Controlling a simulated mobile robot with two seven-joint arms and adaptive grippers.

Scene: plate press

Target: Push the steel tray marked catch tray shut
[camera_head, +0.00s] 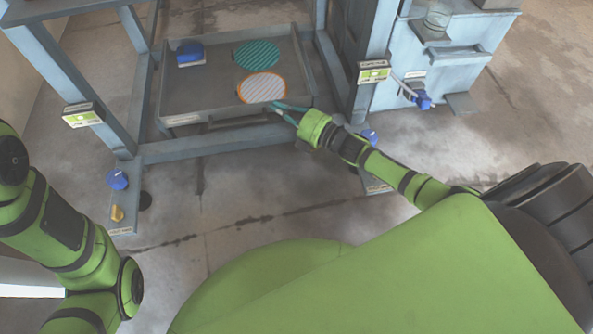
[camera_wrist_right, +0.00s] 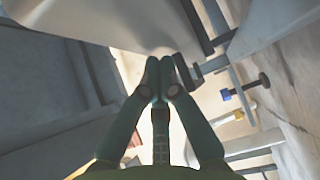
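The steel catch tray (camera_head: 215,95) is a shallow grey tray low in the blue-grey frame, standing out toward me. It holds a blue-handled tool (camera_head: 190,52), a teal striped disc (camera_head: 256,55) and a white striped disc with an orange rim (camera_head: 262,87). My right gripper (camera_head: 277,107) is at the right part of the tray's front edge; I cannot tell whether it touches. In the right wrist view its fingers (camera_wrist_right: 165,68) are together and empty, close to a grey metal surface (camera_wrist_right: 110,20). My left arm shows at the left; its gripper is out of view.
The frame's legs and lower crossbar (camera_head: 205,146) stand around the tray. A blue knob (camera_head: 117,179) and a yellow knob (camera_head: 117,213) are at the left foot. A blue-grey cabinet (camera_head: 440,75) stands at the right. The floor in front is clear.

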